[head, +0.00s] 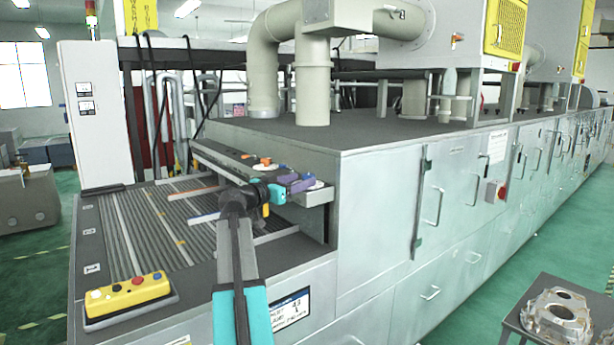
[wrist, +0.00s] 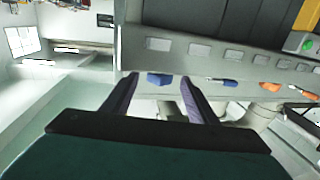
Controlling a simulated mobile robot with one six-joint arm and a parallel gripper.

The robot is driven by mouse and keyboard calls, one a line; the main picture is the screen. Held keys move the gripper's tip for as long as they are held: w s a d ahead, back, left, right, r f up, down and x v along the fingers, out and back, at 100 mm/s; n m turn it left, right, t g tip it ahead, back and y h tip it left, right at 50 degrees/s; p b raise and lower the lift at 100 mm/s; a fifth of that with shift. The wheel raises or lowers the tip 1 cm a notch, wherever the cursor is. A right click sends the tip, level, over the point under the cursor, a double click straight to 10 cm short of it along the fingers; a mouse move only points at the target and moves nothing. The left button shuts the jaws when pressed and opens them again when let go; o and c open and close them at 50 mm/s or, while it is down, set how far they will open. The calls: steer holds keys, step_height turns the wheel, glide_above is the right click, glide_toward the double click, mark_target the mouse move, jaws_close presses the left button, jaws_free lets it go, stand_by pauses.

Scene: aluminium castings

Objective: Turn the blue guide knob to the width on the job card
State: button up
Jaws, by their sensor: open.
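A blue knob (wrist: 160,79) shows in the wrist view on the grey rail, between my two purple fingertips, with a gap on each side. My gripper (wrist: 159,82) is open around its line and holds nothing. In the head view my gripper (head: 297,181) is at the front right end of the rail (head: 220,155); its fingers hide the knob there. A white card with a blue header (head: 290,308) is on the machine's front; its small text is not clearly legible to me.
Another blue knob (wrist: 222,82) and orange knobs (wrist: 270,88) sit along the same rail. A slatted conveyor bed (head: 150,230) lies left of the rail. A yellow button box (head: 130,294) stands at the front left. A metal casting (head: 562,314) rests at the lower right.

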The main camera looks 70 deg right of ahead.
mark_target(303, 179)
steer(key=shift+p+x, duration=0.5)
steer(key=shift+x, duration=1.55)
steer(key=shift+c, duration=0.5)
steer(key=c, duration=1)
